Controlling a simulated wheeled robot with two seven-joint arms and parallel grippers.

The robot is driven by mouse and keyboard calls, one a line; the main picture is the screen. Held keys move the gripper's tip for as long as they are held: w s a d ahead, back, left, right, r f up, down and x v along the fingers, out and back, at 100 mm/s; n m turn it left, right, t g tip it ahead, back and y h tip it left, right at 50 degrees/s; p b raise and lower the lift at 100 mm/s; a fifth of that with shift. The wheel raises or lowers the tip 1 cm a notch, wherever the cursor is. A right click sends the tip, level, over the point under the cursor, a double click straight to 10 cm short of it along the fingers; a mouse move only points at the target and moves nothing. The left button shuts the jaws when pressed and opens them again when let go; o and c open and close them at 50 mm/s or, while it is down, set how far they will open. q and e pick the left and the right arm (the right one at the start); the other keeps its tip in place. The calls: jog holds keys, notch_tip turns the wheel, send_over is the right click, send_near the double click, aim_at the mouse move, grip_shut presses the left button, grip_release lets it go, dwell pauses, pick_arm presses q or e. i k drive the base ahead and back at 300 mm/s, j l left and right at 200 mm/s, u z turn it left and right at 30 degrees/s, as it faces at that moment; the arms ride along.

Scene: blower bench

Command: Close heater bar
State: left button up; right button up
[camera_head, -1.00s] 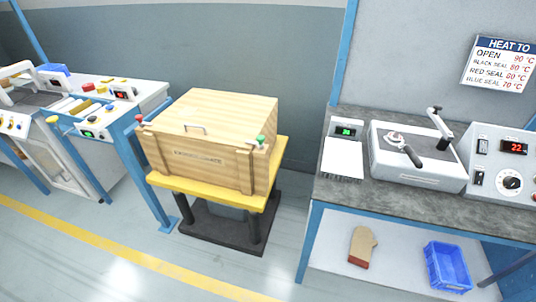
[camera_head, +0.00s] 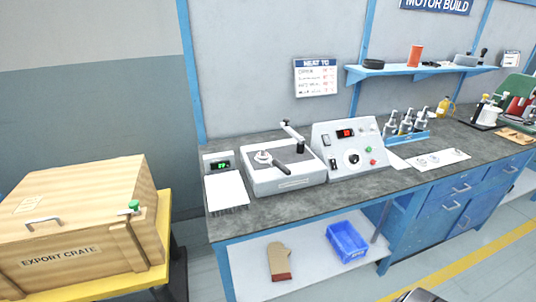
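The heater (camera_head: 284,178) is a light grey box on the dark bench top, with a round metal part (camera_head: 264,157) and a black-handled lever on its top. The heater bar (camera_head: 293,133) is a metal arm with a black end, standing raised at an angle at the back of the heater's top. A control box (camera_head: 350,146) with a red display, a dial and coloured buttons stands just right of it. Neither of my grippers shows in the view.
A wooden export crate (camera_head: 78,228) on a yellow-topped stand is at the left. A small green-display unit (camera_head: 219,165) and a white sheet (camera_head: 226,188) lie left of the heater. A blue bin (camera_head: 347,242) and an oven mitt (camera_head: 278,262) are on the lower shelf. Grey floor is in front.

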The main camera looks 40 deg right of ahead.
aim_at(286, 126)
jog(key=z, duration=1.4)
